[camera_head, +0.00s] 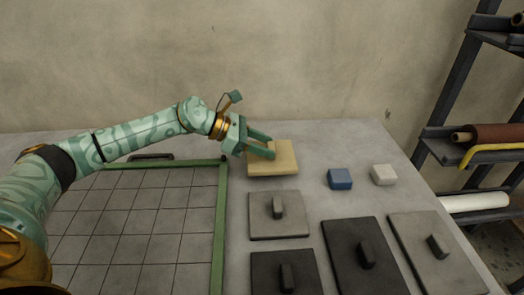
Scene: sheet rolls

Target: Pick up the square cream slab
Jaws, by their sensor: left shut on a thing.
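The square cream slab (285,161) is near the back of the table, right of the green-framed grid. My left gripper (272,146) reaches in from the left and is shut on the slab at its left part. The fingers hide some of the slab's upper left side. I cannot tell whether the slab rests on the table or is slightly above it. My right gripper does not show.
A blue block (340,179) and a white block (384,175) lie right of the slab. The grid tray (221,215) fills the left. A rack (450,95) with rolls stands at right.

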